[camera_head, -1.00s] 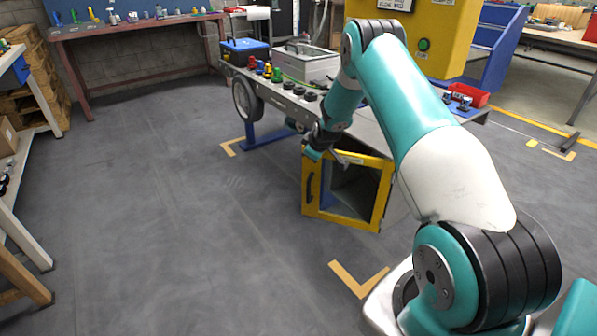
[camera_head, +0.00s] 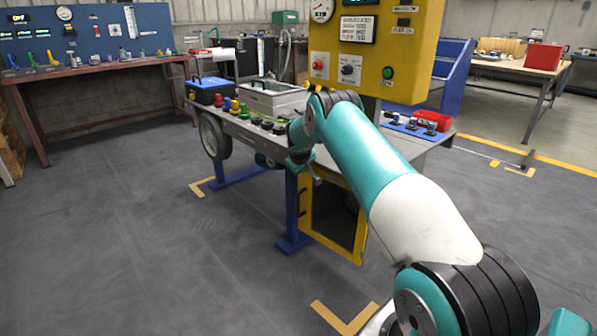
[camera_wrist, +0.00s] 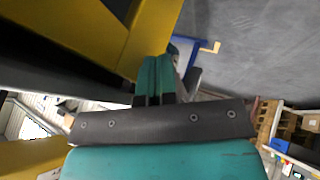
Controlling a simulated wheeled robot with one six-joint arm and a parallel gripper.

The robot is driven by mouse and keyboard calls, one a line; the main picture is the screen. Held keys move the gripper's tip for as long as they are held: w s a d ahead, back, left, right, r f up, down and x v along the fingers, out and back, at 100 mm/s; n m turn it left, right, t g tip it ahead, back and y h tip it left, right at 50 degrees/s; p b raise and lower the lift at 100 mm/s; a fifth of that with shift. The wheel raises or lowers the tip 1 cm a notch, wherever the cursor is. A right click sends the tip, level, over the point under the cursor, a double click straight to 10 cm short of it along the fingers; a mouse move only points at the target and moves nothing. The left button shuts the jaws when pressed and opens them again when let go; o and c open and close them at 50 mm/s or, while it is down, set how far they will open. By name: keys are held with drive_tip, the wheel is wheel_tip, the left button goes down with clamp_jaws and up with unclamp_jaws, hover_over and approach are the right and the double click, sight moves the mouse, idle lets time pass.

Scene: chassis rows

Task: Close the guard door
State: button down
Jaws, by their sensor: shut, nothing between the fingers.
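The guard door (camera_head: 361,240) is a yellow frame around a dark see-through pane, low under the bench, right of a blue leg. I cannot tell from this angle whether a gap remains at its edge. In the wrist view, yellow framing (camera_wrist: 150,35), likely the door's, fills the upper left, right beside my fingertips. My gripper (camera_wrist: 155,78) is shut and empty, its teal fingers together. Fingertips and yellow frame look touching or nearly so. In the head view my gripper is mostly hidden by my arm near the door's top.
The bench (camera_head: 250,133) carries a blue toolbox (camera_head: 210,91), a grey box (camera_head: 272,98) and coloured knobs. A yellow control cabinet (camera_head: 400,45) stands above it. A blue leg (camera_head: 292,215) stands beside the door. The floor at left is clear.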

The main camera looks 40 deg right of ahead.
drive_tip(key=shift+a, duration=0.1)
idle(0.3)
drive_tip(key=shift+a, duration=0.35)
drive_tip(key=s+a+r+p, duration=0.3)
drive_tip(key=a+r, duration=0.4)
drive_tip(key=r, duration=0.1)
drive_tip(key=shift+s+a, duration=0.35)
drive_tip(key=shift+a, duration=0.05)
